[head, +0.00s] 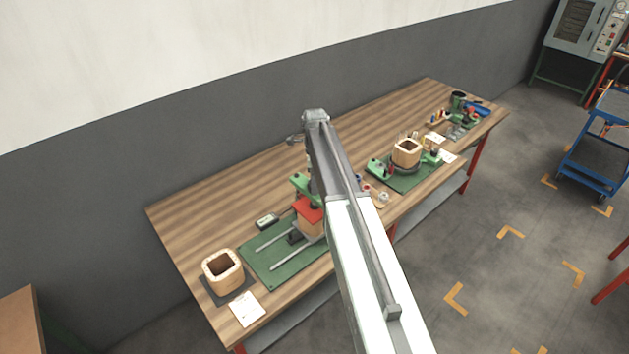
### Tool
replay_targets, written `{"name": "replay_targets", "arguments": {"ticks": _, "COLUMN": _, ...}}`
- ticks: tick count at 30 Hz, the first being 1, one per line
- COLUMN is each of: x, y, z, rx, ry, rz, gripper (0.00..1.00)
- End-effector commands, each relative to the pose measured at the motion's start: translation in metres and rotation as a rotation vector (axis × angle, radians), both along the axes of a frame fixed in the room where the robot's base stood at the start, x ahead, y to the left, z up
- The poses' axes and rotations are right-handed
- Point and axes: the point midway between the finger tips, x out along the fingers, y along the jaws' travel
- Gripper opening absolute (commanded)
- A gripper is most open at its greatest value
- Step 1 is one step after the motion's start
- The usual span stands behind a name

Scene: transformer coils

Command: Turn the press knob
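The press stands on a green base plate (262,263) on the wooden workbench, left of my arm. It has two pale rails, a red plate (307,209) over a wooden block (311,225), and a green upper part (302,184). My arm crosses in front of the press and hides its right side. I cannot make out the press knob. The end of my arm reaches over the bench beyond the press. A small grey part of my gripper (294,139) shows beside the arm's end; its fingers are too small and hidden to tell open from shut.
A wound wooden coil (222,268) sits on a dark mat at the bench's left end, by a white paper (246,308). Another coil (406,153) stands on a green fixture to the right. A blue cart (592,165) stands at far right. The wall runs behind the bench.

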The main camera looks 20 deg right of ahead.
Motion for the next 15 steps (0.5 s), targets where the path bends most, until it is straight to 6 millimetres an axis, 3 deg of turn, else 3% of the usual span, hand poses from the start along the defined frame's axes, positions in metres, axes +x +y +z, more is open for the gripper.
{"name": "replay_targets", "arguments": {"ticks": 9, "x": 0.000, "y": 0.000, "z": 0.061, "rx": 0.000, "ry": 0.000, "rz": 0.000, "gripper": 0.68}}
{"name": "replay_targets", "arguments": {"ticks": 15, "x": 0.000, "y": 0.000, "z": 0.075, "rx": 0.000, "ry": 0.001, "rz": 0.000, "gripper": 0.68}}
